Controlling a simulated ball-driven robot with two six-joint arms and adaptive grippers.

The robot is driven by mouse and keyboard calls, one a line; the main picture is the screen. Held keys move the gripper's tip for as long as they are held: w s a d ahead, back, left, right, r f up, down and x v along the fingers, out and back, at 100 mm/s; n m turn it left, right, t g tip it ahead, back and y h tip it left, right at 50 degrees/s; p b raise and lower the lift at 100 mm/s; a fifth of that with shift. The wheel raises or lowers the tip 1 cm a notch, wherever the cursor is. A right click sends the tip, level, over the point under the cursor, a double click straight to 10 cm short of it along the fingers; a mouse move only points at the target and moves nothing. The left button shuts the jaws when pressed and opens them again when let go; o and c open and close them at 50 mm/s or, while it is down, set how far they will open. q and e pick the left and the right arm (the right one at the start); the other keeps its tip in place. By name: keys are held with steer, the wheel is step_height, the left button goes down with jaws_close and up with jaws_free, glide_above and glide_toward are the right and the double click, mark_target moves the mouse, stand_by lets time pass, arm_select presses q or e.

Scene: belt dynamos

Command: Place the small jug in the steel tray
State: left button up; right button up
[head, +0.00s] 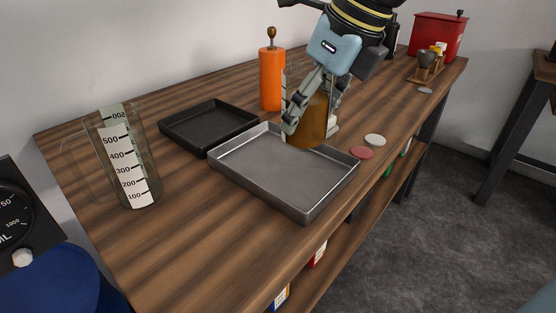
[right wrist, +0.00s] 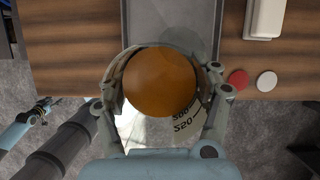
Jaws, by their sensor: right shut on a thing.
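The small jug (head: 309,125) is clear, with amber contents and a scale up to 250. My right gripper (head: 306,108) is shut on it, with a finger on either side. The right wrist view shows the amber contents (right wrist: 160,82) from above, between the fingers (right wrist: 162,92). The jug looks about upright, and its base overlaps the back right part of the steel tray (head: 262,185). A shadow lies on the tray beside it; I cannot tell the height of the gap. The tray looks empty. My left gripper (right wrist: 44,108) shows small at the left of the wrist view; its opening is unclear.
A large measuring jug (head: 128,165) stands left of the tray. A black tray (head: 210,125) lies behind it, near an orange bottle (head: 271,80). A red disc (head: 361,153) and a white disc (head: 375,140) lie to the right. A red box (head: 438,37) stands far back.

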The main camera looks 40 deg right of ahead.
steer(key=f+b, duration=0.1)
steer(key=w+b, duration=0.1)
steer(key=b, duration=0.1)
steer(key=shift+w+d+f, duration=0.25)
steer(key=shift+f, duration=0.1)
steer(key=w+f+b, duration=0.2)
steer(key=w, duration=0.1)
steer(key=w+d+f+b, duration=0.1)
steer(key=w, duration=0.1)
steer(key=shift+w, duration=0.15)
steer(key=shift+w+d, duration=0.15)
steer(key=shift+w, duration=0.1)
steer(key=shift+w+f, duration=0.1)
steer(key=shift+f, duration=0.15)
step_height(320, 180, down, 4)
steer(key=b, duration=0.3)
steer(key=shift+r, duration=0.25)
arm_select(q)
step_height(320, 180, down, 10)
steer(key=s, duration=0.1)
steer(key=shift+f, duration=0.15)
arm_select(e)
steer(key=o, duration=1.8)
steer(key=shift+f, duration=0.1)
steer(key=shift+c, duration=0.2)
